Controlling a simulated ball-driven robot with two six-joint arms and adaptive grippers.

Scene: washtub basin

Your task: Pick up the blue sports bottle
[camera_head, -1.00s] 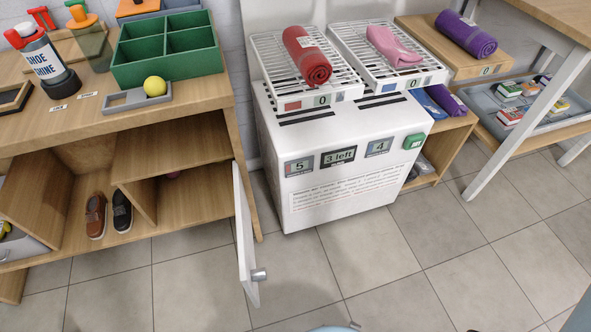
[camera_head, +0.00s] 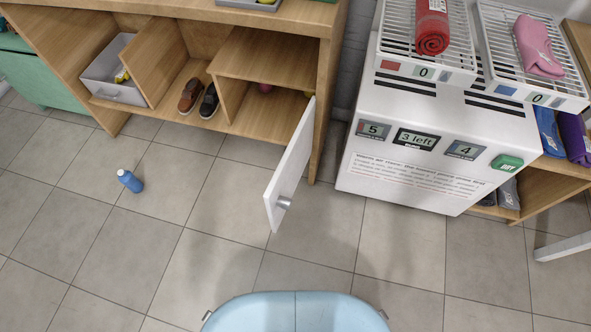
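The blue sports bottle (camera_head: 131,181) lies on its side on the grey tiled floor, in the left part of the head view. It lies in front of the wooden cabinet, apart from it. Its narrower cap end points up and to the left. Neither of my grippers shows in the head view. Only my own light blue body shows at the bottom edge.
A wooden cabinet (camera_head: 283,50) with shoes (camera_head: 190,95) and a grey bin (camera_head: 115,78) stands behind the bottle. Its white door (camera_head: 291,172) hangs open over the floor. A white machine (camera_head: 420,150) stands at the right. The floor (camera_head: 70,240) around the bottle is clear.

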